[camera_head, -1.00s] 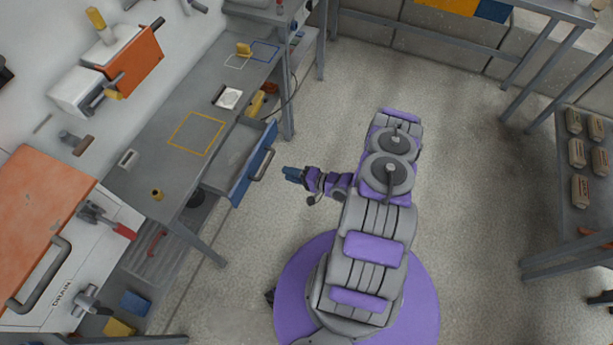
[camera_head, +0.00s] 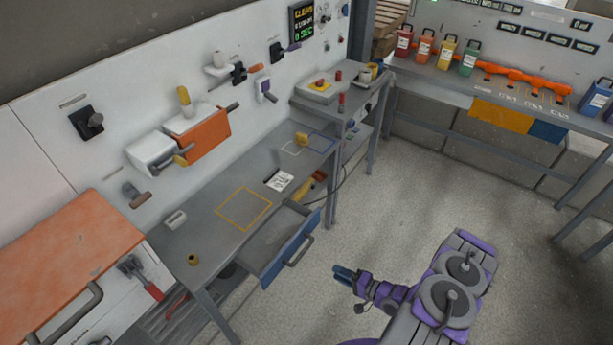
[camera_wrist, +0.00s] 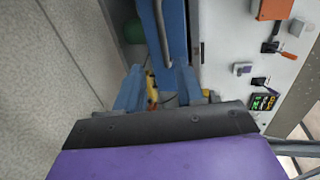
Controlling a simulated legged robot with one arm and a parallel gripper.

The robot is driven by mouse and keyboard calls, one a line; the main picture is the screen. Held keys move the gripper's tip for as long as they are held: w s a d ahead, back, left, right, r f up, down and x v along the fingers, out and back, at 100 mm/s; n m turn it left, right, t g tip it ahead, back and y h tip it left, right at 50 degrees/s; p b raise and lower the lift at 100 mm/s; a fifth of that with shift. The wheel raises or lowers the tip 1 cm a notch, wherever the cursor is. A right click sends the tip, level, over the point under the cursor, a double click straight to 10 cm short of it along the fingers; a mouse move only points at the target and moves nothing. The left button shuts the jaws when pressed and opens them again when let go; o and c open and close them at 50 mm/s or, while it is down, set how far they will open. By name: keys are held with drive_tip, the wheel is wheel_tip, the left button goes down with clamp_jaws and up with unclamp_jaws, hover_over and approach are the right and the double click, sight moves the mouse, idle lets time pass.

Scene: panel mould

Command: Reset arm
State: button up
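My gripper (camera_head: 343,274) has blue fingers and a purple wrist. It hangs over the open floor, just right of the open drawer (camera_head: 290,251) with a blue front and grey handle. The arm is folded, with its purple and grey links at the lower right. In the wrist view my gripper (camera_wrist: 161,88) shows two blue fingers spread apart with nothing held between them. The blue drawer front (camera_wrist: 172,28) and its handle show beyond the fingers, apart from them.
The grey workbench (camera_head: 205,240) carries a yellow outlined square, a white card and a small yellow block (camera_head: 301,139). An orange-topped cabinet (camera_head: 65,250) stands at left. A far shelf holds coloured containers (camera_head: 446,54). Floor right of the drawer is clear.

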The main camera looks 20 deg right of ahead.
drive_tip(key=shift+d, duration=0.1)
drive_tip(key=w+d+r+n+g+h, duration=0.5)
drive_tip(key=w+d+r+h, duration=0.2)
drive_tip(key=w+d+r, duration=0.3)
wheel_tip(320, 180, up, 16)
drive_tip(key=s+n+g+h, duration=0.1)
drive_tip(key=n+g+h, duration=0.1)
drive_tip(key=g+h, duration=0.15)
drive_tip(key=s+a+r+g+h, duration=0.2)
drive_tip(key=s+a+r+g, duration=0.1)
drive_tip(key=s+a+r, duration=0.9)
drive_tip(key=s+a+r+n+g+y, duration=0.1)
drive_tip(key=s+a+r, duration=0.1)
drive_tip(key=s+a, duration=0.2)
drive_tip(key=s+a+r+n+g+y, duration=0.1)
drive_tip(key=s+a+r, duration=0.2)
drive_tip(key=s, duration=0.8)
drive_tip(key=s+a+r+n+g+y, duration=0.1)
drive_tip(key=s+a+r, duration=0.1)
drive_tip(key=s+a, duration=0.4)
drive_tip(key=shift+s+r+n, duration=0.25)
drive_tip(key=shift+s+n, duration=0.15)
drive_tip(key=shift+s, duration=0.3)
